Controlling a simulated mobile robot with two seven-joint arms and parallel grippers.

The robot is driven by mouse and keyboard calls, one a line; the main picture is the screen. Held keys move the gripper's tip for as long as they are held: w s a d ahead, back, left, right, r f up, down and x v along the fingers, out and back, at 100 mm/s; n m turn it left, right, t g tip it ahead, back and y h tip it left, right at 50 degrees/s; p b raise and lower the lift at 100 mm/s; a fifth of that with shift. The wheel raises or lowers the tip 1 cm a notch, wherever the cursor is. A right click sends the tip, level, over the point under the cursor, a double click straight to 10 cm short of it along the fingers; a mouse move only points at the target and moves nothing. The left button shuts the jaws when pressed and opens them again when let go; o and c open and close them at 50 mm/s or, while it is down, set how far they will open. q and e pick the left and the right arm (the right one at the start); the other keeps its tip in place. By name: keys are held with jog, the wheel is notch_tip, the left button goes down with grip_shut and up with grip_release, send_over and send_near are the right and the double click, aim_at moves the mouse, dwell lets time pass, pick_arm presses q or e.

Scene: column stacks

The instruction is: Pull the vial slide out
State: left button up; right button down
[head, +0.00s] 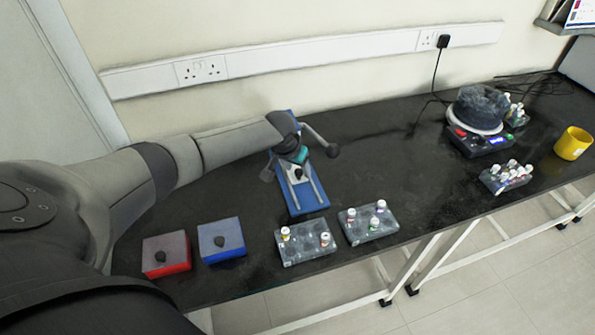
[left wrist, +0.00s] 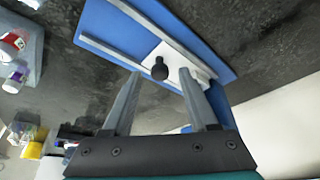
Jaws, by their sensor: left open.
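The vial slide is a white plate (left wrist: 176,57) with a black knob (left wrist: 160,68), set between two grey rails on a blue base (left wrist: 205,42). In the head view the blue base (head: 308,204) lies on the bench near the wall, and the dark knob (head: 298,173) shows just below my gripper. My left gripper (head: 296,168) is over the slide. In the left wrist view its two fingers (left wrist: 160,76) are open, one on either side of the knob, with gaps showing. I cannot tell how far above the plate the fingertips are. My right gripper is not in view.
Two grey vial racks (head: 305,243) (head: 368,223) stand in front of the base. A red box (head: 166,254) and a blue box (head: 221,240) with dark knobs sit left. A hotplate (head: 480,138), another rack (head: 506,178) and a yellow cup (head: 572,143) stand right. The bench middle is clear.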

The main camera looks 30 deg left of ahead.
pick_arm(q)
jog(key=shift+w+f, duration=0.15)
jog(key=shift+f, duration=0.2)
grip_shut()
dwell(0.4)
dwell(0.9)
